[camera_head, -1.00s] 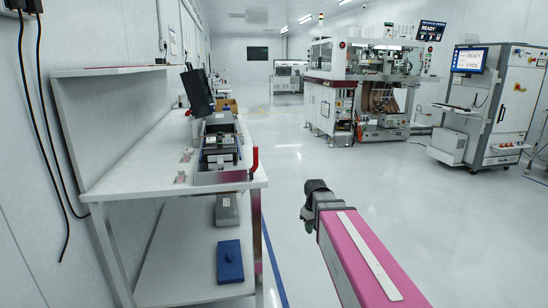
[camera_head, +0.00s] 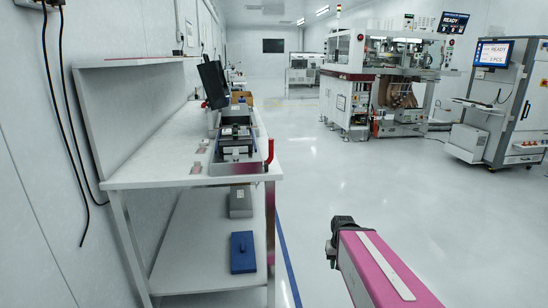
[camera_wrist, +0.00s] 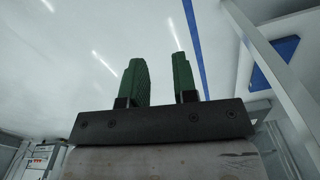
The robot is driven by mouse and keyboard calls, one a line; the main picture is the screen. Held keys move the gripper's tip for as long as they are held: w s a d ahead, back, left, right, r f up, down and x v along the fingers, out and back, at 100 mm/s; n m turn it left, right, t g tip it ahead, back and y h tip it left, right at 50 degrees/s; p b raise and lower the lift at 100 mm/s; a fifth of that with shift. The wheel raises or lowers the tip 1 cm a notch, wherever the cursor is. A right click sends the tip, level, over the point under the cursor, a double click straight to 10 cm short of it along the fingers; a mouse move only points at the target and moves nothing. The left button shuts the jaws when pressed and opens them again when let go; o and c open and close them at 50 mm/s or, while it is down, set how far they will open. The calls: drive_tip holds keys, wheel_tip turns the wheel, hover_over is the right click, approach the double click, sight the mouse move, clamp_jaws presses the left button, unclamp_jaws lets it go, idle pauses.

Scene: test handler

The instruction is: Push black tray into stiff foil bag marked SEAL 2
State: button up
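My gripper (camera_wrist: 159,68) shows in the wrist view with its two green fingers apart and nothing between them. It is over open floor, away from the bench. In the head view, my pink arm is at the lower right and the gripper cannot be made out. A grey bench unit (camera_head: 234,168) with dark parts inside stands on the white workbench (camera_head: 160,168). I cannot pick out a black tray or a foil bag marked SEAL 2 for certain; the things on the bench are too small to read.
A dark screen (camera_head: 213,82) stands behind the unit, and a red handle (camera_head: 270,151) is at the bench's right edge. A blue box (camera_head: 243,252) lies on the lower shelf. Large machines (camera_head: 360,90) stand at the back right. The floor right of the bench is clear.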

idle(0.3)
drive_tip(key=o, duration=0.4)
drive_tip(key=w+a+r+m+t+y, duration=0.2)
drive_tip(key=w+a+r+m+y, duration=0.3)
drive_tip(key=r, duration=0.3)
drive_tip(key=w+a+r+m+t+y, duration=0.1)
drive_tip(key=w+a+r+m+y, duration=0.2)
drive_tip(key=w+a+r+m, duration=0.35)
drive_tip(key=w+a+r+m+t+y, duration=0.1)
drive_tip(key=a+r+m+y, duration=0.2)
drive_tip(key=r, duration=0.5)
drive_tip(key=w+a+r+m+t+y, duration=0.1)
drive_tip(key=r+m+t+y, duration=0.2)
drive_tip(key=r, duration=0.6)
drive_tip(key=w+a+r+m+y, duration=0.1)
drive_tip(key=a+r+m+y, duration=0.15)
drive_tip(key=r+m, duration=0.4)
drive_tip(key=shift+n, duration=0.8)
drive_tip(key=x, duration=0.3)
drive_tip(key=r+x, duration=0.1)
drive_tip(key=x, duration=0.6)
drive_tip(key=shift+w+a+r, duration=0.2)
drive_tip(key=shift+r, duration=0.2)
